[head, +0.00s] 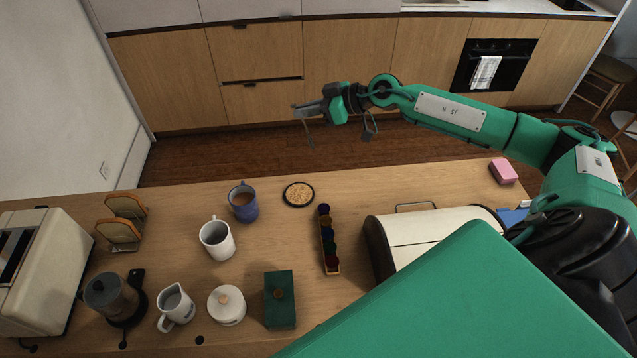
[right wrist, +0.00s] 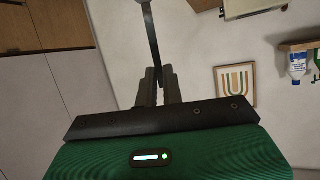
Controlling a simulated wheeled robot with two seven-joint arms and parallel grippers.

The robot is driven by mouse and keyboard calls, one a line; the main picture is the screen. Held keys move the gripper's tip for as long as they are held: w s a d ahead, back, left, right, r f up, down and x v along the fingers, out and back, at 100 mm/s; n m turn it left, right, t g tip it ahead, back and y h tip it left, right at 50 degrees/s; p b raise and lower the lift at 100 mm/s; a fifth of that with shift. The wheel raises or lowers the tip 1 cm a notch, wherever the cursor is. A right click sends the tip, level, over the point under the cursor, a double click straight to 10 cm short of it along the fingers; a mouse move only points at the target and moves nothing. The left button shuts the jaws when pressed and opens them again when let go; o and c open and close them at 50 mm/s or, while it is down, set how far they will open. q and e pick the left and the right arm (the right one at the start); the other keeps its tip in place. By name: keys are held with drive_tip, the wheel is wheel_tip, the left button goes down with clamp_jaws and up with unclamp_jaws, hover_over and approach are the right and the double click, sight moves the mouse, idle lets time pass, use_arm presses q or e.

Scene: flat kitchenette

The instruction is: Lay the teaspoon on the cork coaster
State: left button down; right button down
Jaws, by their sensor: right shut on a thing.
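The cork coaster (head: 298,194) is a round tan disc with a dark rim. It lies bare near the far edge of the wooden counter in the head view. My right gripper (head: 300,108) is shut on the teaspoon (head: 308,133), which hangs down from the fingertips. The gripper and spoon appear beyond the counter's far edge, above the coaster in the picture, and apart from it. In the right wrist view the thin dark spoon (right wrist: 152,38) sticks out from between the fingers (right wrist: 155,88); its end is cut off by the frame's top. My left gripper is not in view.
A blue mug (head: 243,203) stands just left of the coaster, with a white mug (head: 217,240) nearer. A capsule rack (head: 328,240) stands to its lower right, then a cream bread bin (head: 425,232). A pink sponge (head: 503,171) lies far right. Counter right of the coaster is clear.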

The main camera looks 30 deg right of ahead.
drive_tip(key=shift+r, duration=0.1)
wheel_tip(320, 180, down, 20)
drive_tip(key=p, duration=0.1)
drive_tip(key=shift+d+p, duration=0.2)
drive_tip(key=shift+p, duration=0.2)
drive_tip(key=shift+s, duration=0.1)
drive_tip(key=shift+f, duration=0.3)
drive_tip(key=c, duration=1.5)
unclamp_jaws()
drive_tip(key=shift+c, duration=0.2)
